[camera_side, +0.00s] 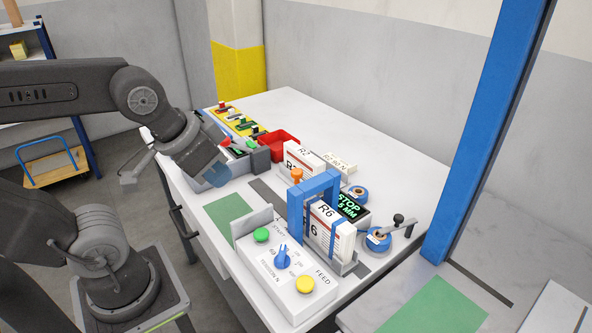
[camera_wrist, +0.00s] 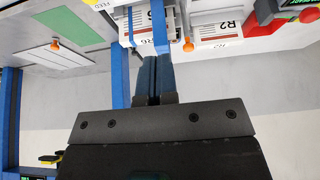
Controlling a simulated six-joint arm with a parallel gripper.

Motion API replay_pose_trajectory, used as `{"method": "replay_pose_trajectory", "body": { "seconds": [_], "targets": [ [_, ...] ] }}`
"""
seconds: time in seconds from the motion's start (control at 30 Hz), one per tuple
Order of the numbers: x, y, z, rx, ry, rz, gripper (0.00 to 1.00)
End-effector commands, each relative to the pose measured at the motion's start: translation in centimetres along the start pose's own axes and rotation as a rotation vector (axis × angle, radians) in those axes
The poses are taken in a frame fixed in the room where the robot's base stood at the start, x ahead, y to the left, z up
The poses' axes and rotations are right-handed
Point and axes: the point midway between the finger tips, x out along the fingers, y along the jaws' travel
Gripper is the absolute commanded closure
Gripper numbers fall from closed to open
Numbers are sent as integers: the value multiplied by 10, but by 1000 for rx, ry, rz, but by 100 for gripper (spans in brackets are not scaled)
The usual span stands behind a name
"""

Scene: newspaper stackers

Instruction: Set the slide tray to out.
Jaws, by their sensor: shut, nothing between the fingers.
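My gripper (camera_side: 214,173) is shut and empty, above the left part of the white bench in the side view. In the wrist view its dark fingers (camera_wrist: 150,65) are together, touching nothing I can make out. No part is labelled as the slide tray. A likely candidate is the pale flat panel (camera_wrist: 45,57) with an orange knob (camera_wrist: 55,44) beside the green pad in the wrist view. Its in or out position cannot be told. A second orange knob (camera_side: 297,175) stands by the blue arch (camera_side: 316,187), and also shows in the wrist view (camera_wrist: 188,44).
The R6 bundle (camera_side: 332,226) stands at the arch, with the R2 bundle (camera_side: 297,157) behind. A control panel (camera_side: 279,270) with green, blue and yellow knobs is in front. A red bin (camera_side: 281,144) is behind. A tall blue post (camera_side: 490,125) rises at right; the rear bench is clear.

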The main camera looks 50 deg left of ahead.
Motion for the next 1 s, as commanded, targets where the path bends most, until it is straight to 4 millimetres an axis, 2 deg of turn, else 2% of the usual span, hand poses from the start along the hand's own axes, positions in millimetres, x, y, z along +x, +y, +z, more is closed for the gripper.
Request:
{"method": "replay_pose_trajectory", "body": {
  "seconds": [0.37,0.47,0.57,0.67,0.77,0.93,1.0],
  "targets": [
    [0,0,0,0,0,0,100],
    [0,0,-2,-5,-3,-1,91],
    [-2,-2,-12,-41,-28,-4,82],
    [-3,-5,-36,-123,-82,-14,72],
    [-1,-11,-68,-240,-156,-33,63],
    [15,-24,-122,-452,-285,-82,46],
    [25,-30,-141,-532,-333,-106,46]
  ]
}}
